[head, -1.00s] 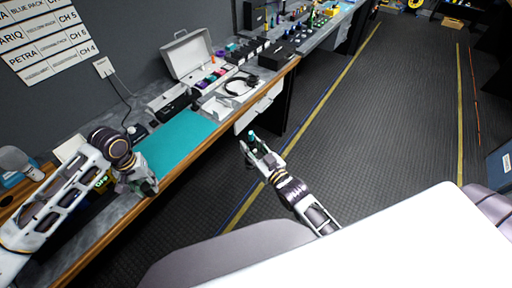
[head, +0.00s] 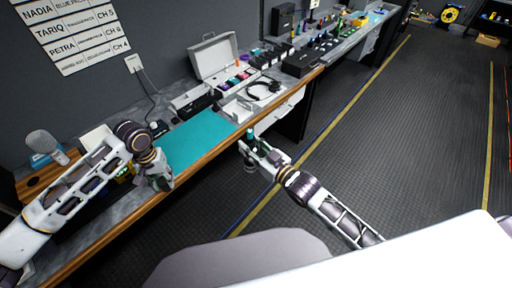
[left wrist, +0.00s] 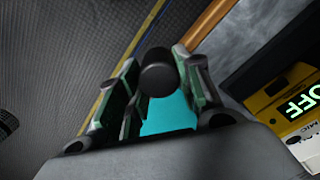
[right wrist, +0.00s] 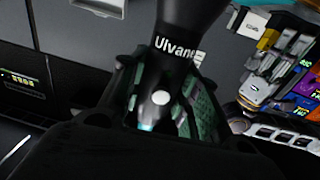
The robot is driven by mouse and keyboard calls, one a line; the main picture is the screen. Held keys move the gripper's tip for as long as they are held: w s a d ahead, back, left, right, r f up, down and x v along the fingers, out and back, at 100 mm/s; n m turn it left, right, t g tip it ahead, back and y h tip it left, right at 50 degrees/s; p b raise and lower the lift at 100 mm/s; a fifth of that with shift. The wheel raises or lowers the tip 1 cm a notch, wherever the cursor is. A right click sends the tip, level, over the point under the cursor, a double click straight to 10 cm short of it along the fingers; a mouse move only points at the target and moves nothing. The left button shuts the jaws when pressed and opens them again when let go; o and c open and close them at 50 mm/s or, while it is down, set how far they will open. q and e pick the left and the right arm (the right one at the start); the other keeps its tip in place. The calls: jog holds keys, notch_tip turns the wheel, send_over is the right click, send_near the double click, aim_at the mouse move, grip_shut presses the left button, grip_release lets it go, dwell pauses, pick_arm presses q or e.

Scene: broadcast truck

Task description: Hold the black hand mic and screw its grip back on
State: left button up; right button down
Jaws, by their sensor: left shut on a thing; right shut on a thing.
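The black hand mic (right wrist: 177,50) shows in the right wrist view, with white "Ulvane" lettering and a pale round spot lower on its body. My right gripper (right wrist: 165,95) is shut on it, the green-padded fingers on either side. In the head view my right gripper (head: 247,146) is off the front edge of the bench, over the floor. My left gripper (left wrist: 150,85) is shut on a short black cylinder (left wrist: 158,72), which looks like the grip. In the head view my left gripper (head: 160,176) is at the bench's front edge, apart from the right one.
A teal mat (head: 200,138) lies clear on the bench. Behind it are an open pale case (head: 215,58), a headset (head: 264,88) and small coloured items. A desk microphone (head: 42,147) stands far left. A yellow box with a lit "OFF" sign (left wrist: 290,105) is near my left gripper. The floor aisle is open.

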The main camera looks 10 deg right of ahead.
jog(key=shift+w+a+r+n+g+y, duration=0.1)
jog(key=shift+a+r+n+g+y, duration=0.35)
jog(key=shift+a+r+y, duration=0.35)
jog(key=shift+w+a+r+n+g+y, duration=0.1)
jog(key=shift+a+r+n+g+y, duration=0.35)
jog(key=shift+a, duration=0.5)
pick_arm(q)
jog(key=w+d+r+m, duration=0.1)
jog(key=d+r+m, duration=0.2)
jog(key=d+r, duration=2.3)
jog(key=shift+w+d, duration=0.4)
jog(key=shift+d, duration=0.4)
jog(key=shift+f, duration=0.1)
jog(key=shift+f, duration=1.9)
